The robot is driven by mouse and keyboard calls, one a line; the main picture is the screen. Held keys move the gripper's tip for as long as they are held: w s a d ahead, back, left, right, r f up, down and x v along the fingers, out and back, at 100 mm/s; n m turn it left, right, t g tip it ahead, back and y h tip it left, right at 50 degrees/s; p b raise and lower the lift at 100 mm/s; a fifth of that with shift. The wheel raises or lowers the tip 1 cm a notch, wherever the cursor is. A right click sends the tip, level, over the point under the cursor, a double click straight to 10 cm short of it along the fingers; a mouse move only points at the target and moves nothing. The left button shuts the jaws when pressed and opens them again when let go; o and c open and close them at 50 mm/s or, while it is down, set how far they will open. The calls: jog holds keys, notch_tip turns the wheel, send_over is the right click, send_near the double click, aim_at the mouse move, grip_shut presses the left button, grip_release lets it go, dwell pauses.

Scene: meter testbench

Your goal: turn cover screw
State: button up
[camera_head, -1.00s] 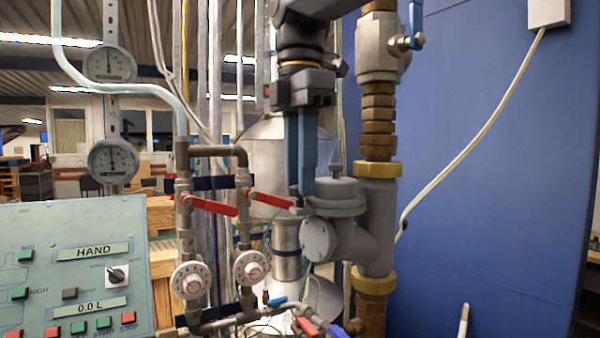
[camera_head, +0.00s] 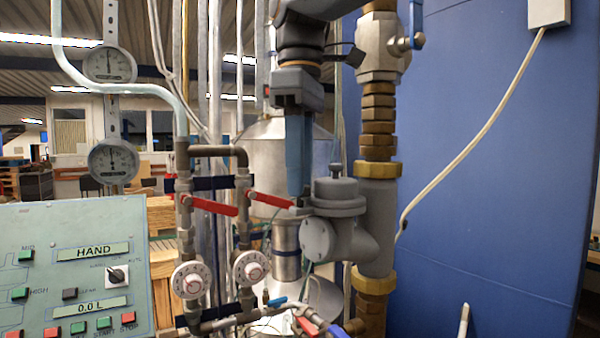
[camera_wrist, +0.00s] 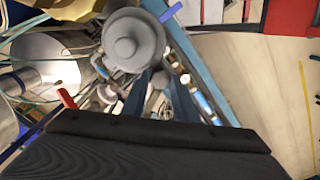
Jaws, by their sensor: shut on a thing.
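The grey round cover (camera_head: 338,205) with a small knob (camera_head: 336,170) on top sits on a grey pipe fitting. It also shows in the wrist view (camera_wrist: 138,58), with the knob (camera_wrist: 125,47) clear of my fingers. My gripper (camera_head: 298,195) points straight down, its blue fingertips at the left edge of the cover. In the wrist view my gripper (camera_wrist: 160,75) has its two blue fingers a little apart, just beside the cover. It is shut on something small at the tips. The pictures are too small to tell if this is the cover screw.
Two red lever handles (camera_head: 209,205) (camera_head: 270,200) are left of my gripper, the right one ending close to my fingertips. A brass and grey pipe (camera_head: 377,130) stands close on the right. A control panel (camera_head: 30,220) is at the lower left. A blue wall (camera_head: 490,180) fills the right.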

jog(key=shift+m, duration=0.3)
dwell(0.4)
jog(key=o, duration=1.1)
jog(key=shift+c, duration=0.2)
